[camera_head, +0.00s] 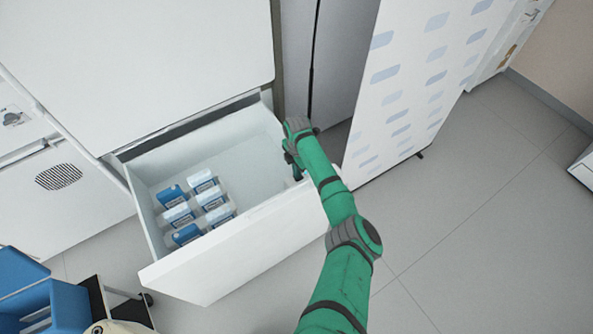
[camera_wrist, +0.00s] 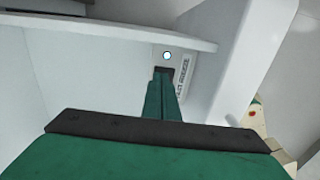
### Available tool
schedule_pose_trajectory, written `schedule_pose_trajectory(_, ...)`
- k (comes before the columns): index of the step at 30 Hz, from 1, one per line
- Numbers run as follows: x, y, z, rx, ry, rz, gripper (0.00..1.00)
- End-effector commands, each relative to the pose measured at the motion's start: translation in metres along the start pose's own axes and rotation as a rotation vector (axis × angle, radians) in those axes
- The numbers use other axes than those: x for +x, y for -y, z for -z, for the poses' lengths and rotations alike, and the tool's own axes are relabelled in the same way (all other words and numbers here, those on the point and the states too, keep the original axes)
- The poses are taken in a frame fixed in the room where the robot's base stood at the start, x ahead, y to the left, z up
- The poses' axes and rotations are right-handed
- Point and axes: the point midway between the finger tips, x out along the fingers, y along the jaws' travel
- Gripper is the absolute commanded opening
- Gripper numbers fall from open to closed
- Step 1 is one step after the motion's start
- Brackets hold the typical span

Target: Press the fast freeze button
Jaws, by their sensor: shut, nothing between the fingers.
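A small panel (camera_wrist: 185,75) with printed lettering, too small to read surely, is in the upper middle of the wrist view, on the white inner wall of the open freezer drawer. It has a round blue-white light (camera_wrist: 167,56) and a dark square (camera_wrist: 165,72), likely the button, just below. My green gripper (camera_wrist: 163,84) is shut and empty. Its fingertips overlap the lower part of the dark square; I cannot tell whether they touch it. In the head view my gripper (camera_head: 297,172) is at the right end of the drawer (camera_head: 235,258), and the panel is hidden.
Several blue-and-white boxes (camera_head: 208,198) stand in the drawer's left half; its right half is empty. A patterned white panel (camera_head: 412,80) stands to the right of my arm. A blue crate (camera_head: 60,305) is at lower left. Open floor (camera_head: 480,220) lies at right.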

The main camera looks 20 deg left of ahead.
Motion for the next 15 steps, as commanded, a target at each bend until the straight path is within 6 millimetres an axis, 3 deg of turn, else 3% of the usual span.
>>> schedule_pose_trajectory(1, 0.01, 0.007, 0.0, 0.007, 0.0, 0.016, 0.0)
schedule_pose_trajectory(7, -0.001, 0.006, 0.001, 0.005, 0.0, 0.013, 0.0)
schedule_pose_trajectory(15, -0.056, 0.0, 0.004, -0.004, 0.001, 0.0, 0.0)
